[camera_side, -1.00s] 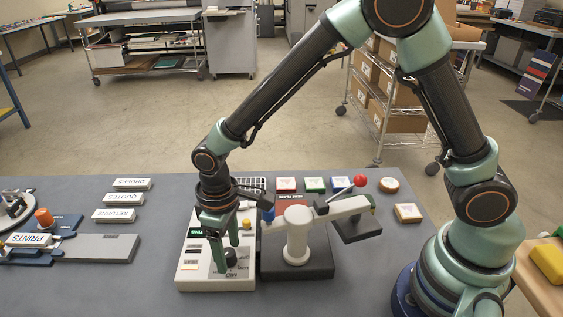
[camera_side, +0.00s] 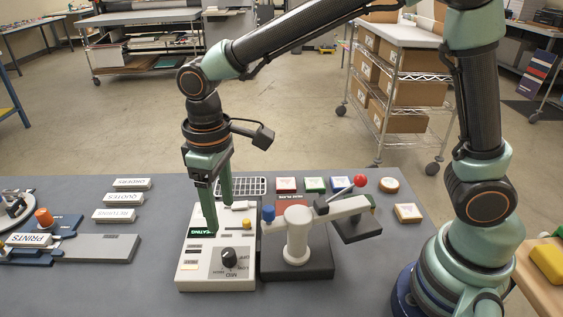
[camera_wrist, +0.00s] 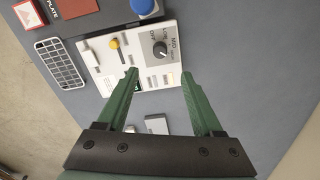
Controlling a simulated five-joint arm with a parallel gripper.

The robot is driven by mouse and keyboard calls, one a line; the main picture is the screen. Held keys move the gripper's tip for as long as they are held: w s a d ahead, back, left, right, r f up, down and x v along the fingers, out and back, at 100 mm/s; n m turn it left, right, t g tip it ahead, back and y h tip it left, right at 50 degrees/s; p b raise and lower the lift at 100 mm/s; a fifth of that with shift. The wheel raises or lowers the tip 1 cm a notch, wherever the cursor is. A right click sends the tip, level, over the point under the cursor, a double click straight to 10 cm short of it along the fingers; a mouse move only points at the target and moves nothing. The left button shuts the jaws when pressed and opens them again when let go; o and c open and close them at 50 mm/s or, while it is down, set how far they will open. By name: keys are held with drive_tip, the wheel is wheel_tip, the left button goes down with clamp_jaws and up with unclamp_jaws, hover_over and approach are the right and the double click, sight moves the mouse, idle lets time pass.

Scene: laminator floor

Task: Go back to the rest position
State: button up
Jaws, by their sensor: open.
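My gripper (camera_side: 218,215) is open and empty in the side view, its green fingers pointing down above the back part of the white control panel (camera_side: 203,276). In the wrist view my gripper (camera_wrist: 158,85) shows two spread fingers with the panel (camera_wrist: 110,82) beyond them. The panel carries a black knob (camera_side: 229,258) with MID lettering beside it, a small yellow-topped control (camera_side: 247,224) and a green display partly behind a finger. Nothing is between the fingers.
A grey device with a white post (camera_side: 297,236) and a red-knobbed lever (camera_side: 360,181) stands right of the panel. Colored blocks and a wire rack (camera_side: 243,186) lie behind. Labelled white blocks (camera_side: 123,199) lie left. The table front left is clear.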

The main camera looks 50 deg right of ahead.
drive_tip(key=s+d+r+m+t, duration=0.2)
drive_tip(key=s+d+r+m, duration=0.1)
drive_tip(key=d, duration=0.7)
drive_tip(key=s+d+r+m+t, duration=0.2)
drive_tip(key=s+d+r+t, duration=0.1)
drive_tip(key=d, duration=0.7)
wheel_tip(320, 180, up, 2)
drive_tip(key=shift+s+d+r+m+t, duration=0.15)
drive_tip(key=shift+s+m+t, duration=0.2)
drive_tip(key=shift+s, duration=0.2)
